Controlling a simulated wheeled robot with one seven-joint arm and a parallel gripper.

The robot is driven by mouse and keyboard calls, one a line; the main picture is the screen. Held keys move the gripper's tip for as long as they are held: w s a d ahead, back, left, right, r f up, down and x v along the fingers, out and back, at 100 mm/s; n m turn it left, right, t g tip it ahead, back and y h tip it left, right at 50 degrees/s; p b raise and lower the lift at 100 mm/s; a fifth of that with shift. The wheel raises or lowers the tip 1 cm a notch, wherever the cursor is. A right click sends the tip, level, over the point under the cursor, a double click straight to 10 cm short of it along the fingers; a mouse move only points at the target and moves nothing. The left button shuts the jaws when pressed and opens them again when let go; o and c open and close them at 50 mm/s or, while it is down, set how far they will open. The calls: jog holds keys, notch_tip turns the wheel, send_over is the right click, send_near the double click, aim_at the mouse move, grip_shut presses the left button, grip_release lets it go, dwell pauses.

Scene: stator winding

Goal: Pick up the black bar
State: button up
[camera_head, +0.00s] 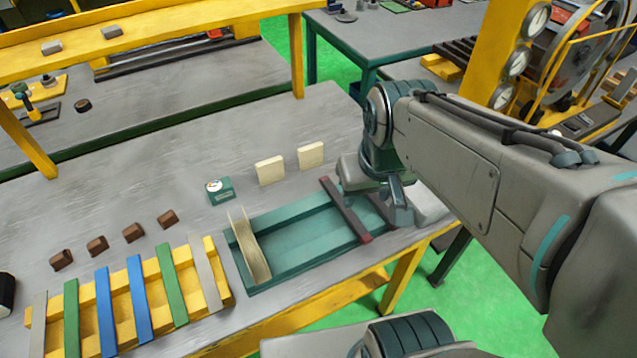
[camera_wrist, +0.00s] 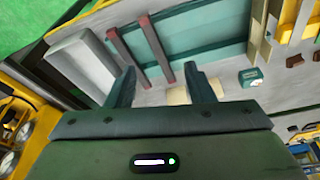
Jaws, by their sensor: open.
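A dark reddish-brown bar (camera_head: 345,208) lies across the right part of the green tray (camera_head: 296,277); no bar there looks purely black. The wrist view shows two such dark bars side by side, one nearer the left finger (camera_wrist: 124,59) and one between the fingers as pictured (camera_wrist: 156,50). My gripper (camera_head: 392,198) is over the tray's right end, pointing down. In the wrist view my gripper (camera_wrist: 160,70) has its fingers apart with nothing held; its height above the bars is unclear.
A tan curved piece (camera_head: 252,258) sits at the tray's left end. Two cream blocks (camera_head: 270,170) and a small teal box (camera_head: 219,190) stand behind it. A yellow rack (camera_head: 210,287) with grey, blue and green bars is left. Several brown blocks (camera_head: 133,232) lie beyond the rack.

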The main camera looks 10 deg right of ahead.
aim_at(344, 208)
jog(key=w+f+n+g+b, duration=0.3)
jog(key=w+f+b, duration=0.15)
jog(key=w, duration=0.75)
jog(key=f, duration=0.7)
jog(key=f+p, duration=0.1)
jog(key=f, duration=0.6)
jog(key=shift+w+d+f, duration=0.1)
jog(key=shift+w+d, duration=0.05)
jog(key=shift+d, duration=0.05)
grip_shut()
